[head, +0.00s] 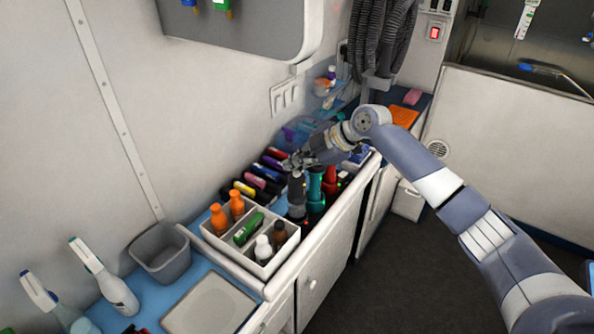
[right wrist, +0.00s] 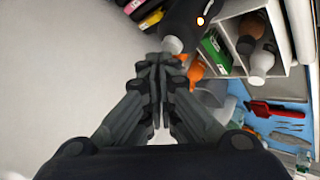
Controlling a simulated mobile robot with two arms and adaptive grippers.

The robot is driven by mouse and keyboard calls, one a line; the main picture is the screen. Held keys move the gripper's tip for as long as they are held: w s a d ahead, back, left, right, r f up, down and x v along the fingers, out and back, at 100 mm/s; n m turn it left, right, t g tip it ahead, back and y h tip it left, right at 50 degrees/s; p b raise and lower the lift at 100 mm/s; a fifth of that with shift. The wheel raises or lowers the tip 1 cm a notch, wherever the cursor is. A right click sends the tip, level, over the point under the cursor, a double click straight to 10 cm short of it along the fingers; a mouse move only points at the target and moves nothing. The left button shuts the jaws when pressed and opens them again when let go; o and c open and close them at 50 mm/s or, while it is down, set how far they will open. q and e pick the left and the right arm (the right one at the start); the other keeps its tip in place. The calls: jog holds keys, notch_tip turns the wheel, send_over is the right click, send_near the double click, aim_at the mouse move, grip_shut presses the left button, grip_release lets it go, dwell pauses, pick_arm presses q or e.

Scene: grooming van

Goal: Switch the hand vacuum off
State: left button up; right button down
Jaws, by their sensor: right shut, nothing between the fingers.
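Several upright handheld devices stand in a row on the counter. The nearest is dark grey and black (head: 297,195), with a green-and-black one (head: 315,190) and a red one (head: 331,182) beyond it. I take the dark grey one for the hand vacuum, but cannot be sure. My right gripper (head: 288,164) is shut and empty just above its top. In the right wrist view the gripper's closed fingertips (right wrist: 160,62) are close to the grey end of a dark body (right wrist: 192,25), which has a small glowing light. I cannot tell whether they touch. My left gripper is not in view.
A white divided caddy (head: 212,240) with orange, white and brown bottles and a green item stands close by. Several coloured items (head: 262,183) lie in a row behind the devices. A grey bin (head: 162,252) and spray bottles (head: 105,275) are at left.

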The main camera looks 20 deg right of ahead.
aim_at(296, 176)
jog(key=shift+r, duration=0.2)
notch_tip(296, 176, up, 6)
jog(key=p, duration=0.4)
jog(key=shift+f, duration=0.1)
dwell(0.5)
